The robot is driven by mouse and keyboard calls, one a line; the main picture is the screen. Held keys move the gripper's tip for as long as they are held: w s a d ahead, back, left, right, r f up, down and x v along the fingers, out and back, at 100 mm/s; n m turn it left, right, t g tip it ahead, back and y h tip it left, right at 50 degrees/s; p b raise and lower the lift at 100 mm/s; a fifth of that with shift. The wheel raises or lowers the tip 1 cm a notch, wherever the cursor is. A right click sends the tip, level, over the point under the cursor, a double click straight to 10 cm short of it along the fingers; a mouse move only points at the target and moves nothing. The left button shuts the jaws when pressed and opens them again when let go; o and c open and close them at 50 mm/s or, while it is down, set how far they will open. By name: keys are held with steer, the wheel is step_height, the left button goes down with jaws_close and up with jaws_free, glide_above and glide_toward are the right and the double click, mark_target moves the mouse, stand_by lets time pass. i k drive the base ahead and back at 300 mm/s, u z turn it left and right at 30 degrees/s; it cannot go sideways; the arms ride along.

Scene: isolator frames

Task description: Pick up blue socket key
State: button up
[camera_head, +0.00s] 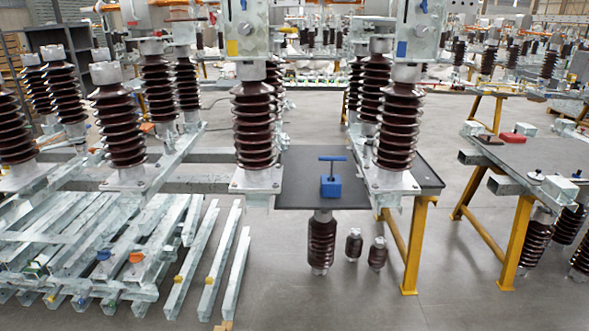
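The blue socket key (333,159) shows as a T-shaped handle with a level crossbar and a thin upright stem. Its lower end meets a blue block (330,187) near the front edge of a dark grey tabletop (300,165). I cannot tell whether the stem sits inside the block or is part of it. My gripper is not in view, and nothing touches the key.
Tall brown ribbed insulators (253,125) and (399,125) flank the key on metal frames. Yellow legs (414,245) support the table. Small insulators (354,245) stand on the floor in front. Metal beams (190,255) lie at left. Open floor shows at front right.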

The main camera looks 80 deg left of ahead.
mark_target(333, 160)
steer(key=u, duration=2.3)
